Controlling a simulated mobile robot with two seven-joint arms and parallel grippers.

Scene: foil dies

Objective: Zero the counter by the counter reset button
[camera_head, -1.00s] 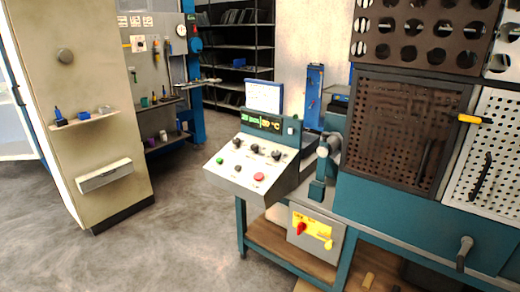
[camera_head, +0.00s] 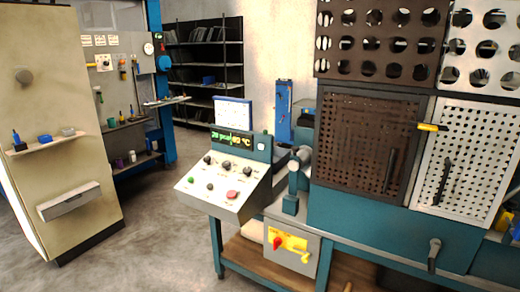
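The control console (camera_head: 228,180) stands at the left end of the teal workbench. Its sloped white face carries a green button (camera_head: 190,180), a larger red button (camera_head: 232,194) and several black knobs (camera_head: 207,160). Above them a dark display (camera_head: 229,138) shows green and yellow characters, partly readable as a pcs count and a °C value. A small light button (camera_head: 261,146) sits to the right of the display. Which control is the counter reset cannot be told from labels at this size. Neither of my grippers is in view.
The teal workbench (camera_head: 350,222) with perforated panels (camera_head: 368,140) fills the right side. A grey box with a red and yellow switch (camera_head: 290,246) hangs below the console. A beige cabinet (camera_head: 75,165) stands at left. Grey floor (camera_head: 150,240) between them is clear.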

